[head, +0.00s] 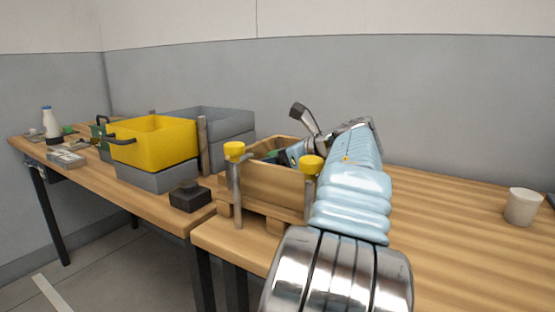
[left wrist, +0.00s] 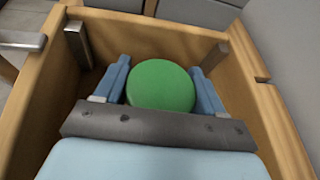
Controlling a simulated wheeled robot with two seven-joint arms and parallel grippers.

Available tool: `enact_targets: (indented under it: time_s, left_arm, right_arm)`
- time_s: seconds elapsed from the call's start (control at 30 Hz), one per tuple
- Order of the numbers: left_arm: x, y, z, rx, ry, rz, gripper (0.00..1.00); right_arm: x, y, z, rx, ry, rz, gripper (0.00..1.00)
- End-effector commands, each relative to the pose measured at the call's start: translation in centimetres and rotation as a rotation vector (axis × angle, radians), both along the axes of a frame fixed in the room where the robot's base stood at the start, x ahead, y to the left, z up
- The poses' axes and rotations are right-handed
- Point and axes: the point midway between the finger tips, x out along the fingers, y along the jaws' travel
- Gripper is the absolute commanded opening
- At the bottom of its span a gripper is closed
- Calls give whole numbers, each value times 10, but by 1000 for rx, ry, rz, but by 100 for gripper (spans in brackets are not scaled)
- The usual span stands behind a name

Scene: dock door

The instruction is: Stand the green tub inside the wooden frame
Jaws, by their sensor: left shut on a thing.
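The wooden frame (head: 268,188) is an open-topped wooden box near the left end of the nearer table, and its walls surround my gripper in the left wrist view (left wrist: 40,100). The green tub (left wrist: 162,88) shows from above as a round green top inside those walls. My left gripper (left wrist: 160,68) has its blue fingers on both sides of the tub, shut on it. In the head view the gripper (head: 292,154) reaches down into the frame, and the tub is mostly hidden. The tub's base is hidden, so I cannot tell whether it touches the bottom. My right gripper is not in view.
A yellow bin (head: 160,145), grey bins (head: 225,122) and a black block (head: 190,196) are to the left. A white cup (head: 522,207) stands right; the table between is clear.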

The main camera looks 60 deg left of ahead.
Motion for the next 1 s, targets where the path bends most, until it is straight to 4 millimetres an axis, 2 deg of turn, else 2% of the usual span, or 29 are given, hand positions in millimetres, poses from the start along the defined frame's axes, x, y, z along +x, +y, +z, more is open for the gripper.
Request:
enact_targets:
  time_s: [0.03,0.17,0.2,0.53,0.67,1.0]
  left_arm:
    - [0,0,-1,0,0,0,74]
    - [0,0,0,0,0,1,94]
    - [0,0,0,0,0,1,95]
    - [1,-2,5,1,-1,0,95]
    - [8,-19,12,2,-1,-3,95]
    - [32,-84,42,2,-1,-3,95]
  right_arm:
    - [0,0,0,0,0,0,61]
    - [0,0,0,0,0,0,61]
    - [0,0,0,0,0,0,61]
    - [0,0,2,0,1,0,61]
    - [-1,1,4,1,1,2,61]
    - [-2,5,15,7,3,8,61]
